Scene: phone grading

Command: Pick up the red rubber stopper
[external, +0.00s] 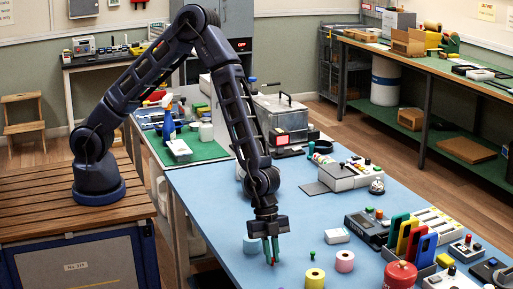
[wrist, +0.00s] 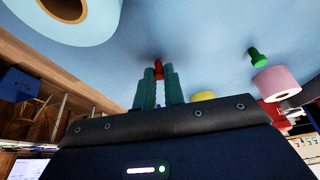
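The red rubber stopper (wrist: 158,68) shows between the tips of my gripper's two teal fingers in the wrist view. In the external view only a small bit of red (external: 273,262) shows at the fingertips, low over the blue table. My gripper (external: 271,258) points straight down, with its fingers a narrow gap apart. The gap looks about as wide as the stopper. I cannot tell whether the fingers press on it. The fingers hide most of the stopper.
A light-blue roll (external: 253,245) stands left of my gripper; yellow (external: 315,279) and pink (external: 344,261) rolls stand to the right. A green stopper (external: 312,255) is between. A red canister (external: 400,275) and upright coloured phones (external: 408,236) are farther right. Blue table (external: 225,200) is clear behind.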

